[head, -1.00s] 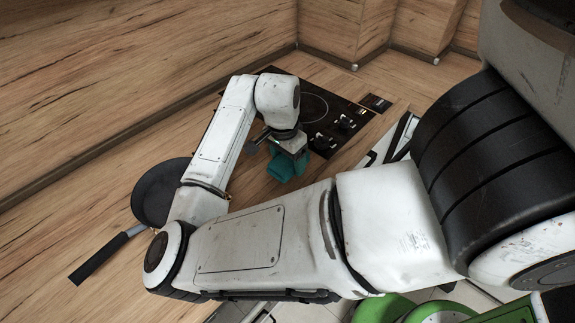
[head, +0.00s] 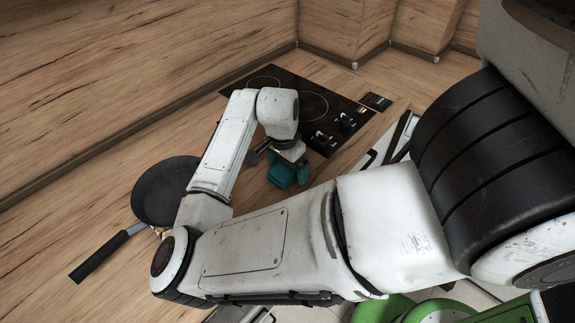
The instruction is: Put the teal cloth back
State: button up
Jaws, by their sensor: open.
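The teal cloth (head: 282,177) is a crumpled bundle on the wooden counter, just in front of the hob. My gripper (head: 286,160) is right above the cloth, pointing down at it. The gripper is open, with the cloth at or between its fingers; whether they touch it I cannot tell. My wrist hides the top of the cloth and most of the fingers.
A black hob (head: 312,105) with knobs lies behind the gripper. A dark frying pan (head: 165,190) sits on the counter at left, its handle toward the lower left. Bare counter (head: 110,185) lies left of the pan, and the wooden splashback (head: 130,70) rises behind.

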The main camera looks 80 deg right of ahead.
aim_at(284, 169)
notch_tip(284, 169, up, 12)
jog(key=a+b, duration=0.1)
jog(key=shift+w+a+r, duration=0.15)
jog(key=shift+w, duration=0.25)
jog(key=shift+s, duration=0.1)
dwell(0.7)
